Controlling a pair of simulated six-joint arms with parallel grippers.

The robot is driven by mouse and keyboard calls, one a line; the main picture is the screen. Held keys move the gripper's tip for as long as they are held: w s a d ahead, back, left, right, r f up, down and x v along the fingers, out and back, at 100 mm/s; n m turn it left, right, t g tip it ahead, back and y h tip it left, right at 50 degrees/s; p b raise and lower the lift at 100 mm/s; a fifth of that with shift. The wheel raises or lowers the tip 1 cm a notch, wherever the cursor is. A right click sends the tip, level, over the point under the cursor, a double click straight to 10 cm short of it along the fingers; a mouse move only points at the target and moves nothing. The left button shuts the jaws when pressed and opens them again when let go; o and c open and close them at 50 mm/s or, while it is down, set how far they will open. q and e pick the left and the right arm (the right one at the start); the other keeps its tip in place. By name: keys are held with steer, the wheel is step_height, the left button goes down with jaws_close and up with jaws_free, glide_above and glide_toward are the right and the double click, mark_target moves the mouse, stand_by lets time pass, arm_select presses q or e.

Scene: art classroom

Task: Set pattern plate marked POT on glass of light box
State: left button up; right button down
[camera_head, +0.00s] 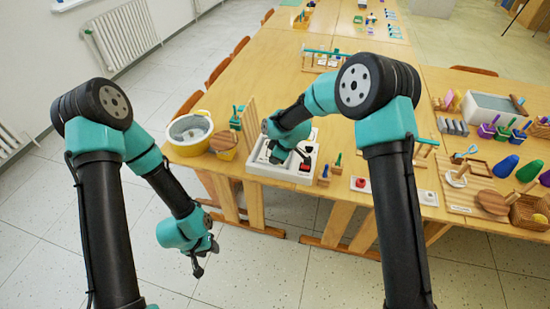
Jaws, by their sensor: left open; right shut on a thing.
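A white open box (257,170) stands at the near edge of the wooden table, with dark pieces and a small red piece inside. I cannot tell whether it is the light box or a holder for plates. No POT marking is readable at this size. My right gripper (278,156) reaches down into or just over this box. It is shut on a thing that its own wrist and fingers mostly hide. My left gripper (202,263) is open and empty, hanging over the floor in front of the table, well away from the box.
A yellow-rimmed round tub (188,130) and an upright wooden board (250,121) stand left of the box. Small wooden blocks with green and blue handles (325,172) stand to its right. A grey-white basin (488,112), coloured cones and baskets crowd the right. Open floor lies in front.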

steer(key=c, duration=1.2)
jaws_free()
steer(key=v, duration=1.7)
steer(key=shift+r, duration=0.25)
